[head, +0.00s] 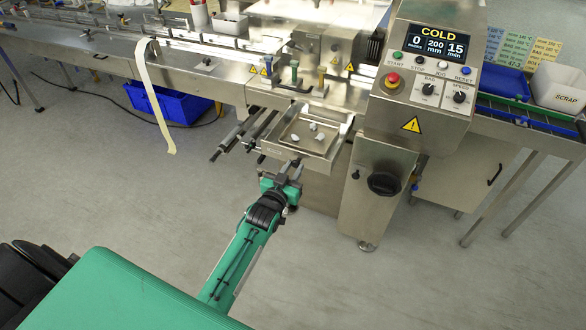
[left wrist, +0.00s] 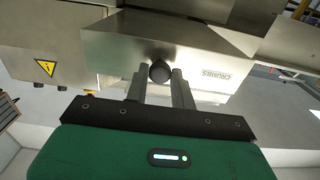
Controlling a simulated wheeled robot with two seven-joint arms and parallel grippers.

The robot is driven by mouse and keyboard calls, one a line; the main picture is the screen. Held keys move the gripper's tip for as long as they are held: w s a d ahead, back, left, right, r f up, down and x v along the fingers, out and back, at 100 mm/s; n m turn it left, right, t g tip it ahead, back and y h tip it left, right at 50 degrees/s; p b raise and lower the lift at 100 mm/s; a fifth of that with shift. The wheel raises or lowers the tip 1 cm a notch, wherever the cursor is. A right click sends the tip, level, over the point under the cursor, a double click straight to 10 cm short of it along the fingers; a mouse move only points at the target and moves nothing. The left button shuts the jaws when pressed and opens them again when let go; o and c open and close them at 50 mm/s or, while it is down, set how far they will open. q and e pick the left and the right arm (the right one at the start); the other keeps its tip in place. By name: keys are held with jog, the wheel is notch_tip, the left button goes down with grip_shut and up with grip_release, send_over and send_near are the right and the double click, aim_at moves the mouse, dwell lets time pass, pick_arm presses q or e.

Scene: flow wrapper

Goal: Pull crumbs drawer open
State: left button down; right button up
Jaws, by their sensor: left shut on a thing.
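The crumbs drawer (head: 308,157) is a steel tray under the wrapper, standing out from the machine with its inside showing and several pale crumbs in it. In the left wrist view its steel front (left wrist: 115,48) shows, with the upside-down word CRUMBS. A dark round knob (left wrist: 160,70) sits on that front. My left gripper (head: 288,169) is at the drawer front, and in the left wrist view its two fingers stand on either side of the knob, shut on it. The knob is hidden by the gripper in the head view. My right gripper is not in view.
The control cabinet (head: 378,190) with a black rotary handle stands close to the drawer's right. Dark rollers (head: 240,135) stick out to its left. A pale film strip (head: 155,100) hangs before a blue crate (head: 178,105). The floor in front is clear.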

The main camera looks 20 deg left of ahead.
pick_arm(q)
jog(key=c, duration=1.2)
grip_release()
jog(key=shift+s+b, duration=0.6)
jog(key=shift+s, duration=6.3)
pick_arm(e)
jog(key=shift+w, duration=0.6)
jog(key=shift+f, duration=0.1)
